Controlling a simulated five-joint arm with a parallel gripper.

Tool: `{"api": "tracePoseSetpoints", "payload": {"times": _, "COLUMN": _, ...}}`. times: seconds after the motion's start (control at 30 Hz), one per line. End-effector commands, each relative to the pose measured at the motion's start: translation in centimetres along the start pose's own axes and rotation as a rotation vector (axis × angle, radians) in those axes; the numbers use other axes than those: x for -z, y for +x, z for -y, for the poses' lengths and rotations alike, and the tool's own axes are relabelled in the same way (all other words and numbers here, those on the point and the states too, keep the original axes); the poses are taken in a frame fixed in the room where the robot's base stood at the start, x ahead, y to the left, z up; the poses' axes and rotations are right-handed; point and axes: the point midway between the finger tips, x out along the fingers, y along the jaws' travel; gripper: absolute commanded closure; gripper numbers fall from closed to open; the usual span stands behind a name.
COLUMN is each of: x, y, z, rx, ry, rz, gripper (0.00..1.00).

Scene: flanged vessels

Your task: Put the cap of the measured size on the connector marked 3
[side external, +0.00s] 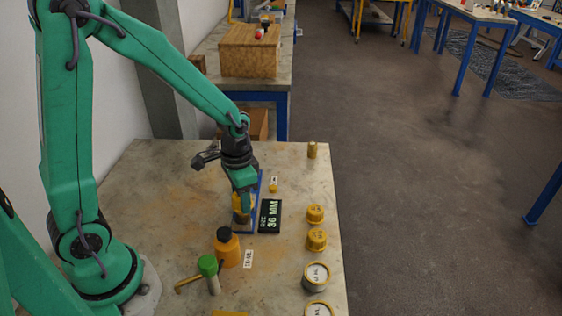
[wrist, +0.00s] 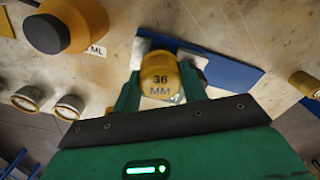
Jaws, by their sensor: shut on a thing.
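My gripper (side external: 242,208) is shut on a yellow cap (side external: 240,216), above or at a blue stand (side external: 257,190). In the wrist view the cap (wrist: 160,76) sits between the two green fingers and reads "36 MM". A white-edged blue plate (wrist: 225,68) lies behind it; I cannot tell whether the cap touches it. A black display (side external: 270,216) beside the stand reads 36 MM. Two yellow caps (side external: 315,213) (side external: 316,240) stand along the right side of the table. I cannot make out a connector marked 3.
An orange bottle with a dark top (side external: 228,248) and a green-topped fitting (side external: 208,266) stand in front. Two round pieces with white faces (side external: 316,275) (side external: 318,309) are at the right front. A brass cylinder (side external: 312,150) stands at the back right.

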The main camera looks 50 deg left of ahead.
Motion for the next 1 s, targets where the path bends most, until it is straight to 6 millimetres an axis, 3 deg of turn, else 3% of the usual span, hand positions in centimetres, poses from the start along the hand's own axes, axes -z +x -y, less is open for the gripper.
{"api": "tracePoseSetpoints", "payload": {"times": 0.93, "x": -0.01, "y": 0.91, "z": -0.01, "rx": 0.0, "ry": 0.0, "rz": 0.0, "gripper": 0.79}}
{"api": "tracePoseSetpoints", "payload": {"times": 0.97, "x": -0.01, "y": 0.91, "z": -0.01, "rx": 0.0, "ry": 0.0, "rz": 0.0, "gripper": 0.54}}
{"api": "tracePoseSetpoints", "payload": {"times": 1.0, "x": -0.01, "y": 0.91, "z": -0.01, "rx": 0.0, "ry": 0.0, "rz": 0.0, "gripper": 0.46}}
